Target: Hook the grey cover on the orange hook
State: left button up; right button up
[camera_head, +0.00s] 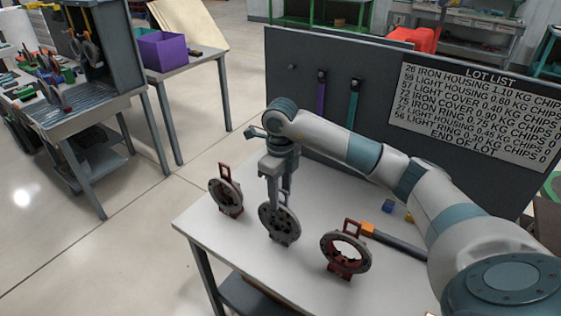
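The grey cover (280,223) is a round disc with holes, standing upright in the middle of the white table between two red-framed round parts. My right gripper (279,197) points down at the cover's top edge, with its fingers overlapping the top part of the cover. Whether the fingers are closed on it is too small to tell. My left gripper is out of view. I cannot make out an orange hook; an orange-headed tool (368,229) with a dark handle lies on the table at the right.
Red-framed parts stand left (226,192) and right (346,252) of the cover. A blue cube (388,206) lies behind the orange-headed tool. A dark panel (300,92) with purple and green strips and a lot list (478,110) borders the table's back. The table's front left is clear.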

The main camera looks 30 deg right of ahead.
notch_tip(320, 180, up, 11)
jog(key=b, duration=0.2)
jog(key=shift+d+r+b, duration=0.1)
jog(key=shift+r+b, duration=0.05)
jog(key=shift+b, duration=0.15)
jog(key=shift+r, duration=1)
